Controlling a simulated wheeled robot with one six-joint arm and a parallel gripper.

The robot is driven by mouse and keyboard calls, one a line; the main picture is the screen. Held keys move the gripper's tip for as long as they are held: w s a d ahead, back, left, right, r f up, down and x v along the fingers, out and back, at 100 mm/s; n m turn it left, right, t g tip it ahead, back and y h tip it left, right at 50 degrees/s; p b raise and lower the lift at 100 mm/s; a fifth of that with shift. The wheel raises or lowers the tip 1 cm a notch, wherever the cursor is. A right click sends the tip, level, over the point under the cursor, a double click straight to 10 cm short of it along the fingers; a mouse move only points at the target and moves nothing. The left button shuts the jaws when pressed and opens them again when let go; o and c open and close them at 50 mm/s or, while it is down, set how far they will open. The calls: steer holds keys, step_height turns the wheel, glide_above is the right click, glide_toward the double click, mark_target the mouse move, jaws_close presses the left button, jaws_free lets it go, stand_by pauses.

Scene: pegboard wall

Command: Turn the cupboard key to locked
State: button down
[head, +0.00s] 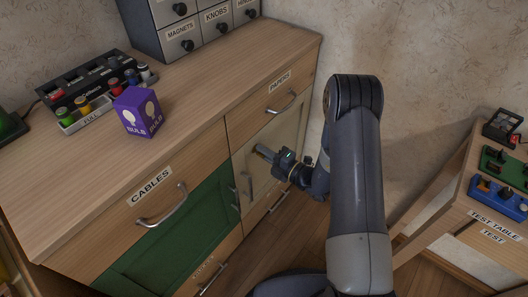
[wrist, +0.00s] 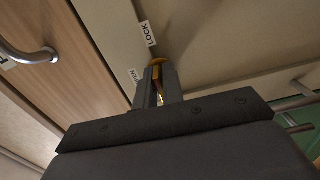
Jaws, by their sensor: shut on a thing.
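The cream cupboard door (head: 287,132) is on the right of the workbench front. It also fills much of the wrist view (wrist: 225,45). My gripper (head: 262,151) reaches the door from the right. In the wrist view my gripper (wrist: 158,84) is shut on the brass key (wrist: 158,90), which shows between the fingers. The brass lock plate (wrist: 160,61) is just beyond the fingertips. A LOCK label (wrist: 148,33) is above the fingers, and a second label (wrist: 135,75), partly hidden, is to their left. The key's exact turn is hard to tell.
The PAPERS drawer handle (head: 281,103) is above the door, and a bar handle (wrist: 298,101) sits to the right in the wrist view. A green door (head: 190,235) is left of the cream one. A test table (head: 490,215) stands at the right.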

steer(key=c, duration=1.6)
jaws_free()
steer(key=shift+d, duration=0.1)
steer(key=v, duration=1)
steer(key=shift+s+d+p, duration=0.25)
steer(key=shift+s+p, duration=0.05)
steer(key=shift+p, duration=0.1)
steer(key=shift+w+a, duration=0.1)
steer(key=b+x, duration=0.1)
steer(key=x, duration=0.9)
steer(key=shift+w+a, duration=0.2)
steer(key=shift+a, duration=0.1)
